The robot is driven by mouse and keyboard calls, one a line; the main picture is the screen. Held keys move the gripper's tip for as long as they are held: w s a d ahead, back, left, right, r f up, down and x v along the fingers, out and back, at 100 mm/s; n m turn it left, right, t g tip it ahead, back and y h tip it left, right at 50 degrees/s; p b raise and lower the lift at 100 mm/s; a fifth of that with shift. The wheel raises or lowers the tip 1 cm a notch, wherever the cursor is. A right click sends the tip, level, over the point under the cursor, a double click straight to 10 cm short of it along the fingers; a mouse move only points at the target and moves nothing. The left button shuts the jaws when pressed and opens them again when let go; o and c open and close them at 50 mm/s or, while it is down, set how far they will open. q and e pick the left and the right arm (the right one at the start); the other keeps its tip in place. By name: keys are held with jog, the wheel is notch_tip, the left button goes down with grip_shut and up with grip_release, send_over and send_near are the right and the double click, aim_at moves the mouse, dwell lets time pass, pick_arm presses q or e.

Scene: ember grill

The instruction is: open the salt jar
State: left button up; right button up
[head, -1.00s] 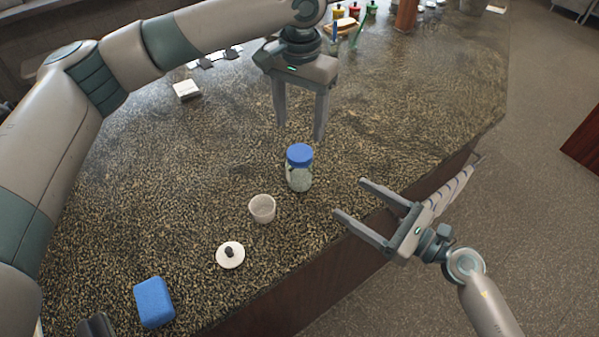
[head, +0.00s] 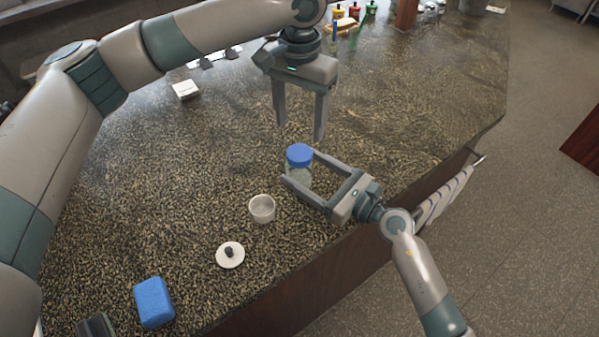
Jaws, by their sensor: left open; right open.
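The salt jar (head: 296,173) is a clear glass jar standing upright on the speckled counter in the head view. Its blue lid (head: 299,155) is on top. My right gripper (head: 299,168) is open, with its two fingers reaching in from the right on either side of the jar's glass body, below the lid. The near finger hides part of the jar. I cannot tell whether the fingers touch the glass. My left gripper (head: 299,132) is open and empty, pointing down, above and slightly behind the lid.
A small white cup (head: 262,208) stands just left of the jar. A white lid with a dark knob (head: 230,255) and a blue sponge (head: 154,302) lie nearer the front. A striped towel (head: 445,195) hangs at the counter's right edge.

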jog(key=shift+x, duration=0.9)
grip_shut()
